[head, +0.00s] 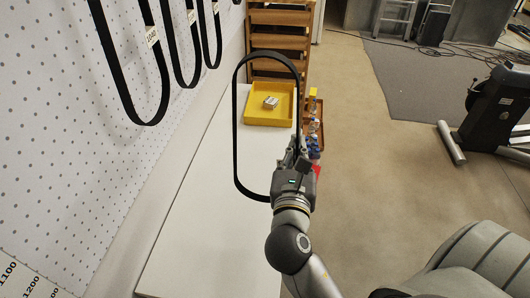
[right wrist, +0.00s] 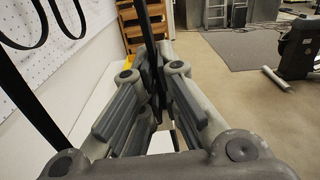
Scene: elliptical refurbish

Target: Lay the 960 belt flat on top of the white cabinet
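A black belt loop (head: 236,120) stands upright as a long oval above the white cabinet top (head: 205,235). I cannot read a number on it. My right gripper (head: 299,150) is shut on the belt's right strand, with the rest of the loop reaching left over the cabinet. In the right wrist view the gripped strand (right wrist: 146,28) runs up from between the fingers, and the loop's other strand (right wrist: 28,105) shows at the left. Whether the loop's lower end touches the top is unclear. My left gripper is not in view.
A yellow tray (head: 258,121) with a small white box (head: 270,102) sits at the cabinet's far end. Several belts hang on the dotted white wall panel (head: 60,130) at left. Small bottles (head: 313,125) stand beyond the right edge. The near cabinet top is clear.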

